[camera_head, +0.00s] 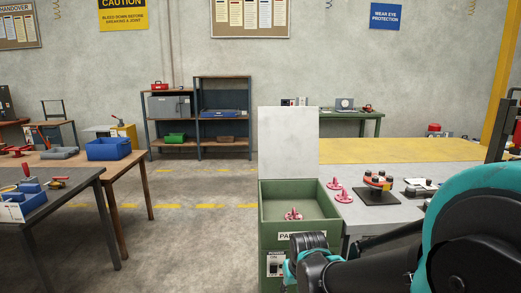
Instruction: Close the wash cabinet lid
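The green wash cabinet (271,238) stands at the middle of the view, against the left end of a grey-topped table. Its pale grey lid (288,140) stands upright at the back, so the cabinet is open. A pink flanged part (293,214) lies inside on the cabinet floor. My arm reaches in from the right, and its dark and teal end with my gripper (305,262) is in front of the cabinet, below the rim in the picture, and covers part of the front panel. The fingers cannot be made out, and nothing held is visible.
Two more pink parts (339,190) lie on the grey tabletop (372,215) right of the cabinet, near a dark stand with coloured knobs (377,185). The floor (190,230) between is clear.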

